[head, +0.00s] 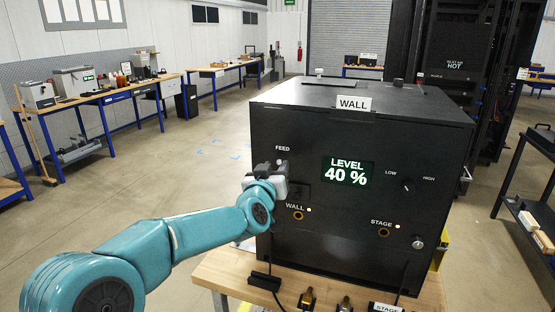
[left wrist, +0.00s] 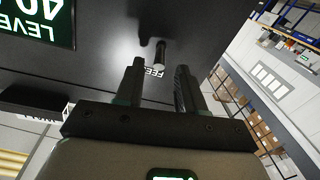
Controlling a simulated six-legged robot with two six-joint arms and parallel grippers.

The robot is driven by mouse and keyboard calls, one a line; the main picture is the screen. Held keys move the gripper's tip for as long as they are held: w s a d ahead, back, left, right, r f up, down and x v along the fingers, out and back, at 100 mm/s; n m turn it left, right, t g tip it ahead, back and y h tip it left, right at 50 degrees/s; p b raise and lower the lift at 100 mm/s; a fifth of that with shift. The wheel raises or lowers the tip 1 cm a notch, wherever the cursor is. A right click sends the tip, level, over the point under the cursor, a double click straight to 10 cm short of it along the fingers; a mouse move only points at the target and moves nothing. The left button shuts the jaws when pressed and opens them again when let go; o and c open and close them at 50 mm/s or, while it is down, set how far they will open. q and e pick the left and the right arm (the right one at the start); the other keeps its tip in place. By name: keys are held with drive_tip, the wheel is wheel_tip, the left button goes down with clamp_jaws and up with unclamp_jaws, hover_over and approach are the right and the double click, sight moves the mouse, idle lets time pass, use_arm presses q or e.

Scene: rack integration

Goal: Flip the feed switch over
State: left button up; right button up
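The feed switch (left wrist: 160,56) is a small dark toggle lever with a pale tip, beside the FEED label in the left wrist view. In the head view my gripper largely hides it, just below the FEED label. It is on the front of a black box (head: 337,235). My left gripper (head: 266,170) is at the upper left of this front. In the left wrist view its fingers (left wrist: 160,77) are apart and empty. The lever shows in the gap between their tips, with no clear contact. My right gripper is not in view.
The panel carries a LEVEL display (head: 347,173) reading 40 %, a LOW/HIGH knob (head: 406,185) and a STAGE control (head: 384,232). The box stands on a wooden table (head: 228,266) with cables and small parts in front. Open floor lies to the left.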

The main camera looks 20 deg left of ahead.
use_arm(q)
drive_tip(key=shift+w, duration=0.85)
drive_tip(key=shift+a, duration=0.1)
drive_tip(key=shift+w, duration=0.1)
drive_tip(key=shift+c, duration=0.4)
clamp_jaws()
drive_tip(key=shift+w+f+n+t+y+b, duration=0.2)
drive_tip(key=shift+f+t+b, duration=0.9)
drive_tip(key=shift+b, duration=2.75)
drive_tip(key=shift+w+f+n+t+y+b, duration=0.1)
drive_tip(key=shift+f+n+t+y+b, duration=0.15)
drive_tip(key=shift+t+b, duration=2.7)
drive_tip(key=shift+w+f+n+t+y+b, duration=0.2)
drive_tip(key=shift+f+t+b, duration=0.4)
drive_tip(key=shift+b, duration=4.2)
drive_tip(key=shift+s, duration=0.1)
